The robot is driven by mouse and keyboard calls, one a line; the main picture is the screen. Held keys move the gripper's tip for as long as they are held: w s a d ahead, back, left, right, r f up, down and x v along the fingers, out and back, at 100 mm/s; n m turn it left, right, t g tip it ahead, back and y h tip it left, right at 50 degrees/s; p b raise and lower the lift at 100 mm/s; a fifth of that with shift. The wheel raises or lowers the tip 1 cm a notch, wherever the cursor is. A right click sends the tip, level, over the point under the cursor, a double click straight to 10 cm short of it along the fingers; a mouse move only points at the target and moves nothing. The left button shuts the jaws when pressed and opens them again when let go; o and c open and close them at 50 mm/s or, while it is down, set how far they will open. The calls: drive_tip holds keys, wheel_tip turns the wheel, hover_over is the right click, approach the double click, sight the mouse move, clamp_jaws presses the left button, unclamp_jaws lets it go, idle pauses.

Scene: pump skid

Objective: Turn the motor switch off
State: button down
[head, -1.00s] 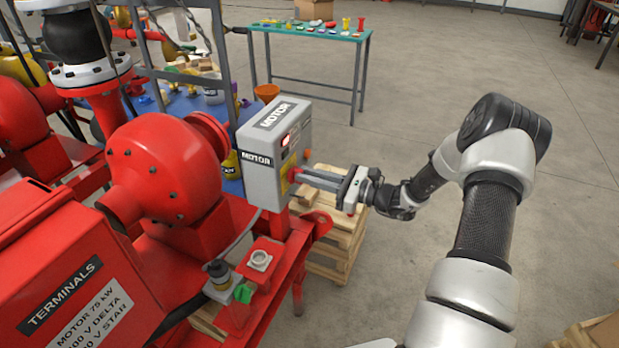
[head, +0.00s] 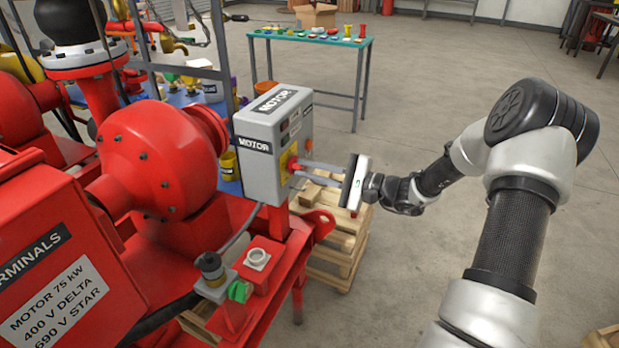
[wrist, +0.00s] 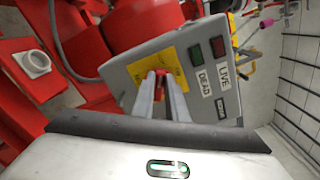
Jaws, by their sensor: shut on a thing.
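The grey motor switch box (head: 258,165), labelled MOTOR, stands on the red skid frame. In the wrist view the box (wrist: 232,103) looks tilted and fills the middle. Its yellow plate (wrist: 175,57) carries a small red switch handle (wrist: 160,78), largely hidden between my fingers. My gripper (head: 294,170) is shut on this handle; its fingertips (wrist: 160,82) reach the plate. Beside the plate are a green lamp (wrist: 196,54) above the label DEAD and a red lamp (wrist: 218,46) above LIVE. Both look dull; I cannot tell whether either is lit.
The red motor housing (head: 160,160) stands close left of the box. A wooden pallet stack (head: 335,240) is below and behind my gripper. A green-topped table (head: 310,36) with small parts is farther back. The floor right of the pallets is mostly open.

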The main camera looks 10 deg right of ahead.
drive_tip(key=n+b, duration=0.3)
drive_tip(key=f+n+b, duration=0.1)
drive_tip(key=n+b, duration=0.2)
drive_tip(key=shift+s+b, duration=0.1)
drive_tip(key=shift+b, duration=0.2)
drive_tip(key=shift+r, duration=0.1)
idle(0.3)
drive_tip(key=c, duration=1.8)
unclamp_jaws()
drive_tip(key=shift+o, duration=0.2)
drive_tip(key=shift+d, duration=0.1)
drive_tip(key=p+v, duration=0.2)
drive_tip(key=v, duration=1.5)
drive_tip(key=shift+s, duration=0.15)
drive_tip(key=shift+r, duration=0.1)
